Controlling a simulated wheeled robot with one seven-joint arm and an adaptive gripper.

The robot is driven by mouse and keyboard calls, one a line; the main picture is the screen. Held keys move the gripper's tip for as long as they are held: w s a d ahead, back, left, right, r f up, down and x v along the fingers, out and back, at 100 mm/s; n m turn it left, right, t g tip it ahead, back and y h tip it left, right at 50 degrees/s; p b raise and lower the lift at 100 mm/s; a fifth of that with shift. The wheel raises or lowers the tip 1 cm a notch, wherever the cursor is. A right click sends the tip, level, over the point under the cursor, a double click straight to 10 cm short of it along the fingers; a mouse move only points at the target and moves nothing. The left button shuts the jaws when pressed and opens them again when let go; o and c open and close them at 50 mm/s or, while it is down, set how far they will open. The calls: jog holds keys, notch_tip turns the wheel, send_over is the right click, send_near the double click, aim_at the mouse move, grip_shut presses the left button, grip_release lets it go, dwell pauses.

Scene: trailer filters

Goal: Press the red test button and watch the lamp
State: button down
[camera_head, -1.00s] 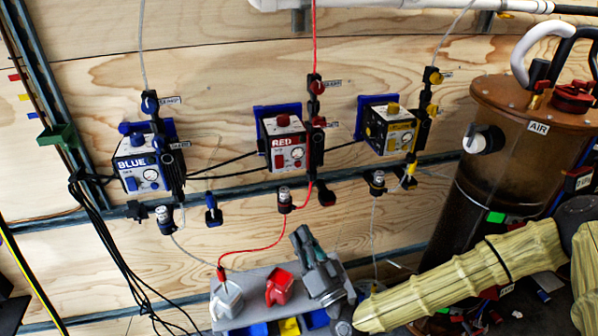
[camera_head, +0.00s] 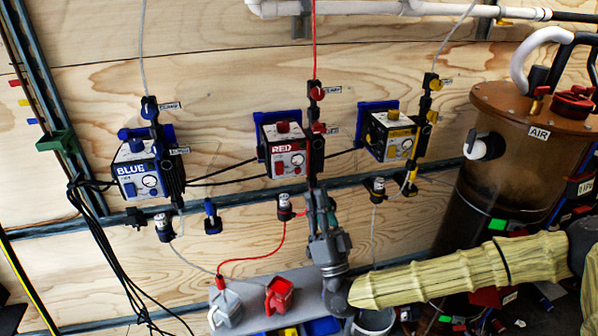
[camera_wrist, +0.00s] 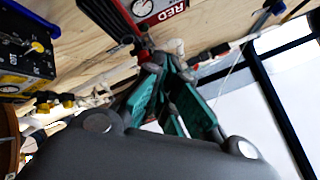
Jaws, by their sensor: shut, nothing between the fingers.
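The red unit (camera_head: 285,150) is a box on the wood wall, with a white RED label, a round gauge (camera_head: 298,159) and a red knob (camera_head: 282,127) on top. A small red spot (camera_head: 279,167) low on its front may be the test button; I cannot tell for sure. No lit lamp is clear. My gripper (camera_head: 317,192) is shut and empty, pointing up just below and right of the red unit. In the wrist view its green-sided fingers (camera_wrist: 174,62) meet below the red unit's lower edge (camera_wrist: 160,14). Whether they touch anything is unclear.
A blue unit (camera_head: 138,170) is at left and a yellow unit (camera_head: 390,137) at right. A red valve column (camera_head: 315,128) stands beside the red unit. A red hose (camera_head: 255,258) loops below. A grey shelf (camera_head: 250,290) and a brown AIR tank (camera_head: 520,160) are nearby.

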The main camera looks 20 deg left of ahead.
jog(key=w+a+b, duration=0.1)
jog(key=w+a, duration=0.3)
jog(key=w, duration=0.2)
jog(key=shift+w+a, duration=0.25)
jog(key=shift+w, duration=0.05)
jog(key=shift+w+a+b, duration=0.45)
jog(key=shift+w+b, duration=0.1)
jog(key=shift+b, duration=0.35)
dwell(2.1)
jog(key=shift+s+d, duration=0.1)
dwell(0.3)
jog(key=shift+s+d, duration=0.4)
jog(key=shift+s, duration=0.1)
jog(key=shift+s, duration=0.1)
jog(key=shift+s+d+b, duration=0.2)
jog(key=shift+s+d, duration=0.5)
jog(key=shift+s, duration=0.3)
jog(key=shift+s+d+b, duration=0.15)
jog(key=shift+s+d, duration=0.55)
jog(key=shift+s, duration=0.3)
jog(key=shift+f, duration=0.1)
